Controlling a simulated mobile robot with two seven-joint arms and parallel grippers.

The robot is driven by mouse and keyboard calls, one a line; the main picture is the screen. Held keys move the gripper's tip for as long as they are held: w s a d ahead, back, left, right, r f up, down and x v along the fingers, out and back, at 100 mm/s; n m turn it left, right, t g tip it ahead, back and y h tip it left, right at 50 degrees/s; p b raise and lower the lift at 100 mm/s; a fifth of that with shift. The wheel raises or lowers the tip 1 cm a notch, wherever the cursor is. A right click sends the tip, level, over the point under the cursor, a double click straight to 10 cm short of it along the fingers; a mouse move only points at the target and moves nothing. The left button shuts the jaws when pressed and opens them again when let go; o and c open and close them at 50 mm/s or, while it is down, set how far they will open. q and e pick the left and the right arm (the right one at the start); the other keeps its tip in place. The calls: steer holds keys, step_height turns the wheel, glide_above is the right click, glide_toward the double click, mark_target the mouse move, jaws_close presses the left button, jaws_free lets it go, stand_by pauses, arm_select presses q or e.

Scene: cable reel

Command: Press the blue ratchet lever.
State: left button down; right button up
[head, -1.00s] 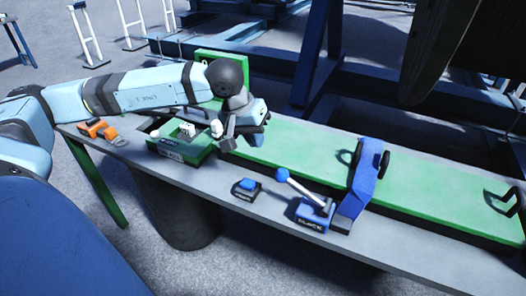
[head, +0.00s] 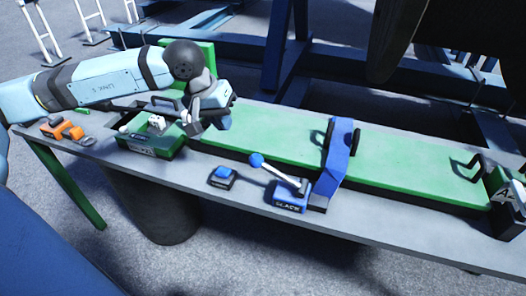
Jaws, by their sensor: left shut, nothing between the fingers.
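The ratchet lever (head: 280,173) is a pale rod with a blue ball knob (head: 256,160), tilted up to the left. It rises from a blue block marked "SLACK" (head: 290,205) at the table's front edge, in the middle of the head view. My left gripper (head: 193,128) is to the left of the knob and farther back, above the left end of the green board. It is shut and empty, and apart from the lever. Its fingertips are small and partly hidden by its own body. My right gripper is not in view.
A blue button box (head: 222,177) sits left of the lever. A blue upright bracket (head: 337,155) stands beside it on the green board (head: 410,173). A green tray (head: 152,143) and an orange tool (head: 62,129) lie at the left. A dark reel (head: 415,35) hangs at the back right.

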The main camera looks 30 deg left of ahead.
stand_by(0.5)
arm_select(q)
steer(key=r+n+g+y+p, duration=0.1)
steer(key=r+n+g+p, duration=0.1)
steer(key=n, duration=0.6)
glide_above(257, 155)
steer(key=a, duration=0.2)
steer(key=w+d+r+n+g+y+p, duration=0.1)
steer(key=d+r+n+g+y, duration=0.1)
steer(key=n, duration=0.7)
steer(key=d+r+y, duration=0.1)
steer(key=d+r, duration=0.1)
steer(key=d, duration=0.1)
steer(key=shift+w+y, duration=0.15)
steer(key=shift+y, duration=0.25)
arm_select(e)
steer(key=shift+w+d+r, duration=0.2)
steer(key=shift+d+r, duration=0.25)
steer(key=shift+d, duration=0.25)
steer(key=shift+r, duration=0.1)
arm_select(q)
steer(key=f, duration=0.4)
steer(key=a+f, duration=0.1)
steer(key=f, duration=0.4)
steer(key=s+a+f, duration=0.1)
steer(key=f, duration=0.3)
steer(key=shift+s+a+f, duration=0.1)
steer(key=shift+a+f, duration=0.15)
steer(key=shift+f, duration=0.05)
